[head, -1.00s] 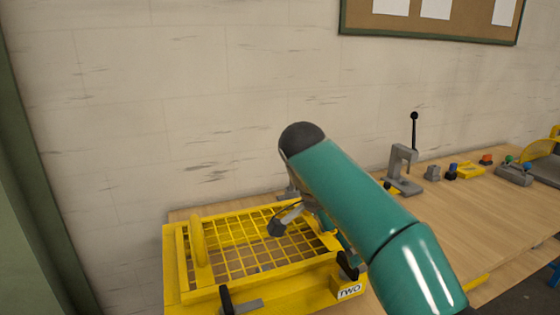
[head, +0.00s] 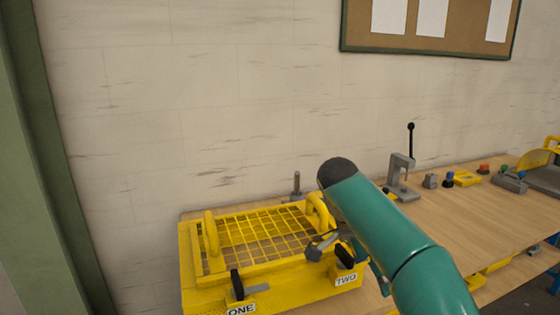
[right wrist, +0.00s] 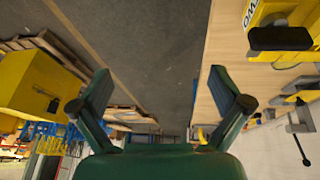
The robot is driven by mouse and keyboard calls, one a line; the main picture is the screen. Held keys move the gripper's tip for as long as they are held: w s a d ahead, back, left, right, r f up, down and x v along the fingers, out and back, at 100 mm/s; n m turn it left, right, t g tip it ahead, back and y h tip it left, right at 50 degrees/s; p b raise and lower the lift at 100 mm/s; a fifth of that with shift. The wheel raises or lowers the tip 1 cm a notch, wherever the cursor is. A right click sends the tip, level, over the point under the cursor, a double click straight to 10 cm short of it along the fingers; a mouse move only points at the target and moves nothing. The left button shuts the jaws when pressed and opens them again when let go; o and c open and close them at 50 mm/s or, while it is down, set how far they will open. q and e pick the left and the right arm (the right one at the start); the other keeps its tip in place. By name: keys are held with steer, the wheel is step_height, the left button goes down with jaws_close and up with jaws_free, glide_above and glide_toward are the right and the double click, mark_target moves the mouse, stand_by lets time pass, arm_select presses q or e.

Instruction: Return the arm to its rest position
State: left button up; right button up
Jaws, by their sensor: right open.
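My right arm (head: 385,225) is green with a dark rounded end and comes in from the lower right in the head view. Its gripper (head: 318,250) shows in part beside the arm, in front of the right side of the yellow mesh-topped guard box (head: 190,270). In the right wrist view my right gripper (right wrist: 160,95) has its two fingers spread wide, with nothing between them. Grey floor and the table's edge show beyond the fingers. My left gripper is not in the head view.
The yellow box carries labels ONE (head: 241,309) and TWO (head: 346,280) and black knobs. A grey lever press (head: 402,175) and small coloured parts stand farther right on the wooden table (head: 470,225). In the right wrist view, a yellow box (right wrist: 38,85) stands at left.

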steer(key=s+d+f+n+g+p, duration=0.1)
steer(key=s+d+f+g, duration=0.15)
steer(key=f, duration=0.55)
steer(key=s+d+f+g, duration=0.1)
steer(key=d+f, duration=0.2)
steer(key=f, duration=0.5)
steer(key=s+a+f+n+g+y, duration=0.1)
steer(key=s+f+n+y, duration=0.1)
steer(key=s+f, duration=0.4)
steer(key=s+a+f+n+g+y, duration=0.15)
steer(key=s+f, duration=0.25)
steer(key=f, duration=0.5)
steer(key=s+a+f+n+t+y, duration=0.1)
steer(key=s+a+f+n+y, duration=0.15)
steer(key=s, duration=0.35)
steer(key=s+a+f+n+t+y+p, duration=0.1)
steer(key=s+a+f, duration=0.3)
steer(key=s, duration=0.2)
steer(key=s+a+f+n+t+y, duration=0.1)
steer(key=s+a+f+n+y, duration=0.15)
steer(key=s, duration=0.35)
steer(key=w+n+t, duration=0.1)
steer(key=w+t, duration=0.1)
steer(key=w, duration=0.1)
steer(key=w+n+t+h, duration=0.1)
steer(key=w, duration=0.1)
steer(key=shift+f+n+t, duration=0.3)
steer(key=shift+f+n, duration=0.05)
steer(key=shift+f, duration=0.05)
